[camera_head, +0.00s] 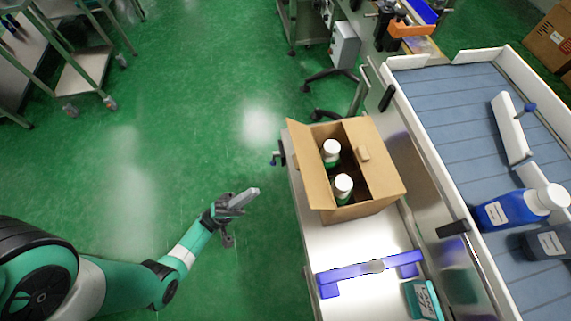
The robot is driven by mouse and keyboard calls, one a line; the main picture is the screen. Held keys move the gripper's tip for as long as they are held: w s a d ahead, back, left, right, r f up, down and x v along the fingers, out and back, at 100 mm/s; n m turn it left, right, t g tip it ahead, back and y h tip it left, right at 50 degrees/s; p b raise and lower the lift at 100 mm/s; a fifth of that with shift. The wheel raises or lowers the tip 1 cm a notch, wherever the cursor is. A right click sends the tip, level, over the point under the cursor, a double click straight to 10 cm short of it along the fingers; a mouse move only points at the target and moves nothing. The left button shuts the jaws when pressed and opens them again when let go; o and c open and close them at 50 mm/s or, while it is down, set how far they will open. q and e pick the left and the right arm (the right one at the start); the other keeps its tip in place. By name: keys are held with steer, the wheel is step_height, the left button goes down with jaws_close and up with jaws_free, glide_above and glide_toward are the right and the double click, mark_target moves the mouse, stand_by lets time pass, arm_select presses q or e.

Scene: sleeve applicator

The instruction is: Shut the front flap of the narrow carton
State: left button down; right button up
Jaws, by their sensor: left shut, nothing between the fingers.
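The narrow brown carton (362,211) stands upright on the white bench, with its top open. Two bottles with white caps, a far one (331,150) and a near one (343,187), stand inside it. A long flap (309,168) rises along the carton's left side, and another flap (382,160) leans out on the right. I cannot clearly tell a separate front flap at the near edge. My left gripper (252,192) is shut and empty, over the green floor to the left of the carton and apart from it. My right gripper is out of view.
A blue bracket (345,275) and a teal box (421,299) lie on the bench (345,245) nearer than the carton. The floor left of the bench is open.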

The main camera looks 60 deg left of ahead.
mark_target(296, 164)
arm_select(q)
steer(key=p+x, duration=0.1)
steer(key=x, duration=1.2)
steer(key=shift+w+d+r, duration=0.1)
steer(key=shift+w+r, duration=0.05)
steer(key=shift+r, duration=0.05)
steer(key=shift+p, duration=0.3)
